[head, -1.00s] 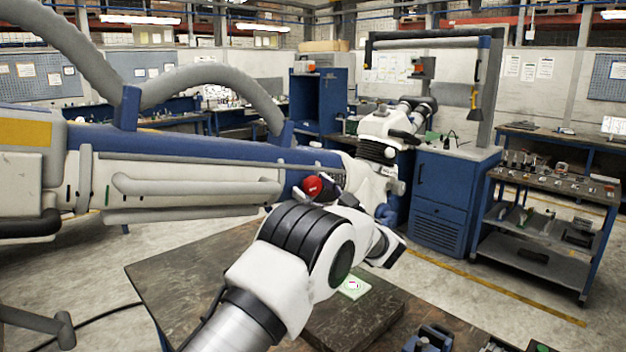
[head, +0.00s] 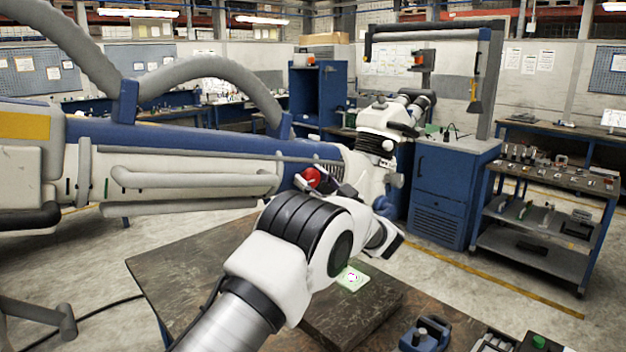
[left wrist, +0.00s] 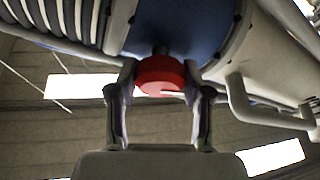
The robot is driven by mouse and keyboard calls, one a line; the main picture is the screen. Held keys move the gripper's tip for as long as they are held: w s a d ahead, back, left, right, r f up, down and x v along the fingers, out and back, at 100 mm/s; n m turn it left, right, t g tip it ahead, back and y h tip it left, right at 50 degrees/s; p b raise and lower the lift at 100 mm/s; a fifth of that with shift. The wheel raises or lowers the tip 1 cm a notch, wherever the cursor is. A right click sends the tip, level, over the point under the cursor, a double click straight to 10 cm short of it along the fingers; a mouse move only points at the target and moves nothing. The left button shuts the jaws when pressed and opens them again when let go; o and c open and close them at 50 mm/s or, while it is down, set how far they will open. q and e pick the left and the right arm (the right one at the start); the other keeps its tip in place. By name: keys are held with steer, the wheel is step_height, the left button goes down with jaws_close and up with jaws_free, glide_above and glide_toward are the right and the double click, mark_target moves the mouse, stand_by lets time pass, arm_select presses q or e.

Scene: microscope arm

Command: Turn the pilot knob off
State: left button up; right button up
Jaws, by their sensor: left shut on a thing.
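The red pilot knob (head: 312,177) sits on the blue and white microscope arm (head: 215,140), near its right end. In the left wrist view the knob (left wrist: 161,76) is between the two fingers of my left gripper (left wrist: 160,82), on the blue housing. The fingers are closed on its sides. In the head view my left gripper is at the knob, and its fingers are partly hidden by my own wrist. My right gripper is not in view. The knob's exact turn angle cannot be told.
A dark table (head: 170,275) is below my left arm, with a green-lit pad (head: 353,278) and a blue tool (head: 427,335) on it. Grey hoses (head: 215,68) arch over the microscope arm. A blue cabinet (head: 450,190) and a shelf cart (head: 545,210) stand at the right.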

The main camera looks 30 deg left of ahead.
arm_select(q)
steer(key=shift+a+f+m+t, duration=0.1)
steer(key=shift+m+t, duration=0.3)
steer(key=shift+m, duration=0.2)
steer(key=m+t+p, duration=0.1)
steer(key=m, duration=0.2)
steer(key=shift+m+t+h, duration=0.4)
steer(key=m+t+p, duration=0.1)
steer(key=m, duration=0.1)
steer(key=m+t+h+p, duration=0.1)
steer(key=m, duration=0.2)
steer(key=shift+h, duration=0.3)
steer(key=m+t+h+p, duration=0.1)
steer(key=m+p, duration=0.1)
steer(key=m, duration=0.1)
steer(key=m+t+h+p, duration=0.1)
steer(key=m+p, duration=0.1)
steer(key=m, duration=0.2)
steer(key=shift+s+h, duration=0.1)
steer(key=shift+h, duration=0.3)
steer(key=shift+m+h+p, duration=0.4)
steer(key=shift+m+p, duration=0.1)
steer(key=shift+m, duration=0.7)
steer(key=shift+f+m+h+p, duration=0.1)
steer(key=shift+m+h+p, duration=0.35)
steer(key=shift+m, duration=0.85)
